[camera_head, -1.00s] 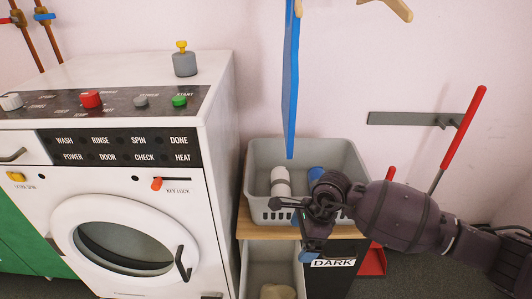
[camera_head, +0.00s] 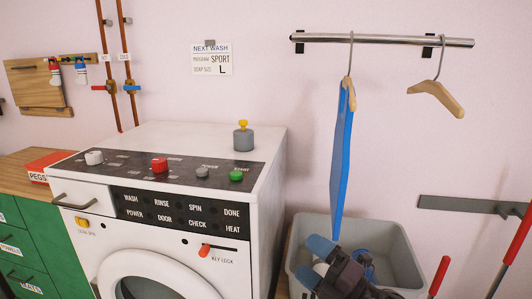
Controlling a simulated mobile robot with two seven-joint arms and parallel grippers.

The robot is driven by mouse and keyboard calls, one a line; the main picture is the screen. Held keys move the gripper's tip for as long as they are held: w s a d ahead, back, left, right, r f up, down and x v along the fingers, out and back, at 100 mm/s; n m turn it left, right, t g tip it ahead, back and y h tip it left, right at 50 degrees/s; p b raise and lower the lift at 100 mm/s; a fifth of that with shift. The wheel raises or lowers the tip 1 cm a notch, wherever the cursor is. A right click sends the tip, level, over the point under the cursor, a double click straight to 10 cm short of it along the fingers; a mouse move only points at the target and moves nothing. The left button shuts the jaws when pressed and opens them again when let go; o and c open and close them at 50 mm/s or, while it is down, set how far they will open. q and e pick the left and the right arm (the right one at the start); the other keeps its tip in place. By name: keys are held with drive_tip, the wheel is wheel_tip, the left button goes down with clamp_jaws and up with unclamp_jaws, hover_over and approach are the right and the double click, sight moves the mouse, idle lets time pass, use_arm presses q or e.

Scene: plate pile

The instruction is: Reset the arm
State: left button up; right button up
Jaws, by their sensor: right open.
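My right gripper (camera_head: 313,262), dark with blue fingertips, is at the bottom of the view, in front of the grey basket (camera_head: 405,265). Its two blue fingertips are apart and I see nothing held between them. The dark wrist behind it is cut off by the bottom edge. My left gripper is not in view.
A white washing machine (camera_head: 150,228) stands left of the basket. A blue cloth (camera_head: 341,160) hangs on a hanger from the wall rail (camera_head: 390,40), just above the basket; an empty hanger (camera_head: 437,98) is beside it.

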drive_tip(key=s+d+f+m+t+h+p, duration=0.1)
drive_tip(key=s+d+f+m+h, duration=0.4)
drive_tip(key=m, duration=0.6)
drive_tip(key=s+d+f+m+t+h+p, duration=0.2)
drive_tip(key=s+d+f+m+h, duration=0.2)
drive_tip(key=d+f+m+h, duration=0.45)
use_arm(q)
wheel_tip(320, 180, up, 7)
drive_tip(key=p, duration=0.3)
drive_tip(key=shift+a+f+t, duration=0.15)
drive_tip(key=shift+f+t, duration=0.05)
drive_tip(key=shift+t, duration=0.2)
use_arm(e)
drive_tip(key=s+d+f+m+g, duration=0.1)
drive_tip(key=s+f+m, duration=0.1)
drive_tip(key=s, duration=0.5)
drive_tip(key=s+d+f+m+g+h, duration=0.1)
drive_tip(key=s+d+f+m+g, duration=0.1)
drive_tip(key=s, duration=0.5)
drive_tip(key=s+d+f+m+g+h, duration=0.1)
drive_tip(key=s+f+m, duration=0.2)
drive_tip(key=s, duration=0.4)
drive_tip(key=shift+s+d+f+m+g, duration=0.2)
drive_tip(key=shift+d+m+g, duration=0.2)
drive_tip(key=shift+m, duration=0.25)
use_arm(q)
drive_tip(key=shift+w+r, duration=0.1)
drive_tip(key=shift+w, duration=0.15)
use_arm(e)
drive_tip(key=shift+a, duration=0.1)
